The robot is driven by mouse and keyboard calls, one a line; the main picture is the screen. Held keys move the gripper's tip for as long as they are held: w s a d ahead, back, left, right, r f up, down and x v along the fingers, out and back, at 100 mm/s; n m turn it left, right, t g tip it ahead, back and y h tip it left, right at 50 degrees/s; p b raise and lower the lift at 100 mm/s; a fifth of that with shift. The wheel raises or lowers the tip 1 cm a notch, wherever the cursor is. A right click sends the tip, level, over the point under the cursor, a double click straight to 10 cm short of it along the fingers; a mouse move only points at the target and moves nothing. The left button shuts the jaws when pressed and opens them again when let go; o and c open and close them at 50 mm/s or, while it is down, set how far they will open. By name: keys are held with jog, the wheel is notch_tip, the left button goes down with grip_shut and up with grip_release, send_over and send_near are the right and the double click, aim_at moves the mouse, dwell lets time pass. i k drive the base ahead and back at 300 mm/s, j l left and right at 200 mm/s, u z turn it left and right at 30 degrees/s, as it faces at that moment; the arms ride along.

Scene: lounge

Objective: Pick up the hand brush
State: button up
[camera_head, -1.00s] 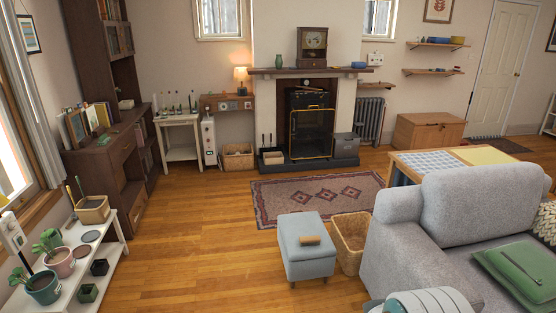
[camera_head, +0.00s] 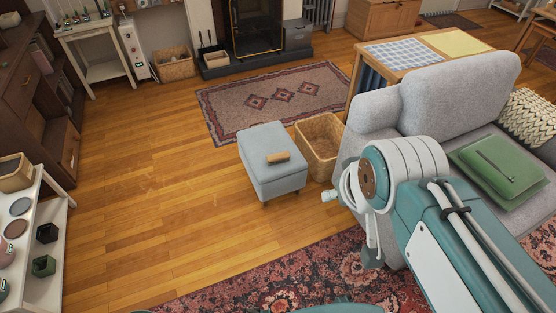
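A small tan, wooden-looking block (camera_head: 278,157) lies flat on top of the light blue-grey footstool (camera_head: 262,143). It looks like the hand brush, but bristles are too small to make out. My teal and white arm comes in from the lower right, in front of the sofa. My gripper's fingers cannot be made out in this view.
A wicker basket (camera_head: 318,146) stands right of the footstool, beside the grey sofa (camera_head: 440,100). A patterned rug (camera_head: 215,105) lies behind, a red floral rug (camera_head: 210,300) in front. Wooden floor left of the footstool is clear.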

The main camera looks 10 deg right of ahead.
aim_at(270, 159)
jog(key=l+u, duration=0.1)
jog(key=u, duration=3.4)
jog(key=k+l+u, duration=0.5)
jog(key=k+j+u, duration=0.1)
jog(key=u, duration=1.15)
jog(key=l, duration=0.2)
